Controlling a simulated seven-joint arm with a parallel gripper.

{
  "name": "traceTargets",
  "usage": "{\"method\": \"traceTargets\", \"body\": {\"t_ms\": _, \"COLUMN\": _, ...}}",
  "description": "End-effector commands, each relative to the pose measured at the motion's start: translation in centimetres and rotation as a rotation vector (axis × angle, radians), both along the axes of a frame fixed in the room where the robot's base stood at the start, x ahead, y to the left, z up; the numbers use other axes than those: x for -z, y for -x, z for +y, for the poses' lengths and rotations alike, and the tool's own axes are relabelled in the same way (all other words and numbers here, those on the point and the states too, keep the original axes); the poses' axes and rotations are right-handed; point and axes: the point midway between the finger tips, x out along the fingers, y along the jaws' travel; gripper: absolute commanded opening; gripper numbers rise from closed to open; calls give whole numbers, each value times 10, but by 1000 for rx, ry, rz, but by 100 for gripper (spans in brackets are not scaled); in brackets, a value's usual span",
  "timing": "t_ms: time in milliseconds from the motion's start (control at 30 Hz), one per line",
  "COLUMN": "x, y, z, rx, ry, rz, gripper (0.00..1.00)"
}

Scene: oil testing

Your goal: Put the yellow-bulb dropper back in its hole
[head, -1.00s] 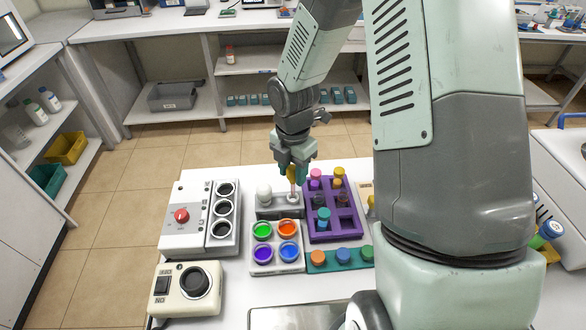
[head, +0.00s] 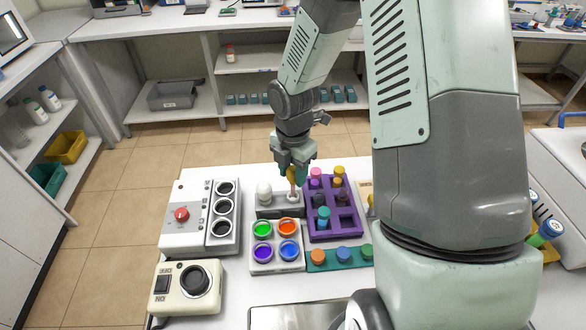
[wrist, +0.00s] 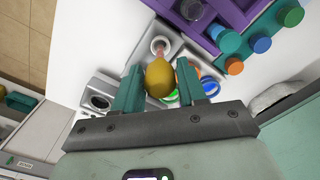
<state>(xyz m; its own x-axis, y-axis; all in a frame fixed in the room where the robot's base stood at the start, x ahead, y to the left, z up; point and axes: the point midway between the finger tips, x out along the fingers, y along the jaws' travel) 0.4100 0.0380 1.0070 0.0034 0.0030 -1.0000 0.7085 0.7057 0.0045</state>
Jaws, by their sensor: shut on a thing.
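My gripper (head: 293,174) is shut on the yellow-bulb dropper (wrist: 160,78). The bulb sits between the two green fingers in the wrist view, and the head view shows its pinkish tube (head: 293,187) pointing down. The dropper is over the grey holder block (head: 265,211), at the white-rimmed opening (head: 293,197). The opening also shows in the wrist view (wrist: 160,44), with the pinkish tube end at it. I cannot tell whether the tip is inside the opening or just above it.
A white rounded knob (head: 264,191) stands on the holder's left. A purple rack (head: 320,232) with several capped bottles is close on the right. A tray of coloured cups (head: 262,268) and a teal strip (head: 316,265) lie in front. A white machine (head: 188,238) stands left.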

Motion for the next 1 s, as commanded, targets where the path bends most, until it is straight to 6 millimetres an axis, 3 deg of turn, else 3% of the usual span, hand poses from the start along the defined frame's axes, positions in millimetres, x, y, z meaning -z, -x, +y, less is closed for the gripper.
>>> {"method": "traceTargets", "body": {"t_ms": 1000, "x": 21, "y": 0, "z": 0, "rx": -1, "ry": 1, "rz": 1, "gripper": 31}}
